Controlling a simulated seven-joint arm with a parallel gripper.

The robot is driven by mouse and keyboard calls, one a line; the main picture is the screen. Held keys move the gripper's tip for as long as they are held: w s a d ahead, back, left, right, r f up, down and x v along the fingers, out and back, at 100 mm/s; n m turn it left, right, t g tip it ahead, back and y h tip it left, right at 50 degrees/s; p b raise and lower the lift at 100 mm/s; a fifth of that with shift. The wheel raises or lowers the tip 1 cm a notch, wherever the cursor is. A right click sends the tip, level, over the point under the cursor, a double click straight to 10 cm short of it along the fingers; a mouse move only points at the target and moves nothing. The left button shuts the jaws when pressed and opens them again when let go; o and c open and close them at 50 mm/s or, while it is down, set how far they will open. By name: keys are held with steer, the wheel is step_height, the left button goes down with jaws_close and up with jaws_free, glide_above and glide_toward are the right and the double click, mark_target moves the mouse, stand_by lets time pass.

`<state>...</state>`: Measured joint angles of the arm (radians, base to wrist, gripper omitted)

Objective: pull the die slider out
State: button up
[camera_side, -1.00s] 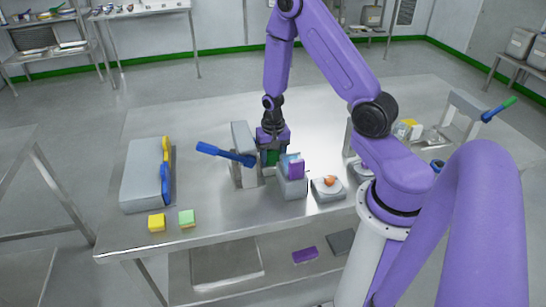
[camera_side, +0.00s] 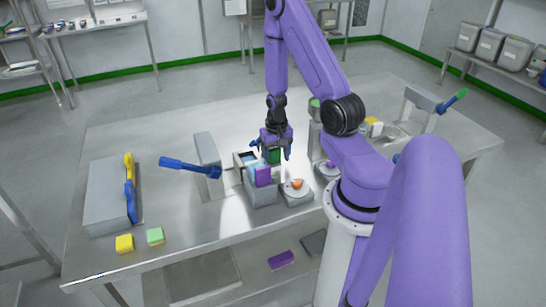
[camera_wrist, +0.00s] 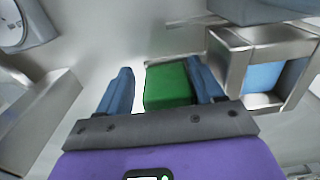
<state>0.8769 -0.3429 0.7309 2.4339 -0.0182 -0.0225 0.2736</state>
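A grey press-like block with a blue lever (camera_side: 190,167) stands on the table left of my gripper. My gripper (camera_side: 274,152) points down, its blue fingers spread on either side of a green block (camera_side: 275,158). In the wrist view the green block (camera_wrist: 168,85) lies between the fingertips (camera_wrist: 163,92), against or very near the right finger, with a narrow gap at the left one. A square metal frame (camera_wrist: 228,62) with blue inside is just right of it. The green block looks like the die slider or its grip; I cannot tell how it joins the frame.
A grey box with a purple block (camera_side: 263,176) stands close in front of my gripper. A small scale-like unit (camera_side: 297,196) with an orange item is to its right. A grey case (camera_side: 106,205), a yellow cube (camera_side: 124,243) and a green cube (camera_side: 155,236) are at the left.

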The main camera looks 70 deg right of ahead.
stand_by(0.3)
steer(key=shift+w+r, duration=0.1)
steer(key=shift+r, duration=0.45)
step_height(320, 180, up, 16)
steer(key=shift+r, duration=0.15)
stand_by(0.3)
steer(key=shift+a, duration=0.1)
steer(key=a+r+n, duration=0.3)
steer(key=a+n, duration=0.8)
steer(key=a, duration=0.6)
steer(key=s+a+r+n, duration=0.1)
steer(key=s+a+n, duration=0.9)
steer(key=s, duration=0.2)
steer(key=shift+s+a+r+n, duration=0.15)
steer(key=shift+s+r+n, duration=0.15)
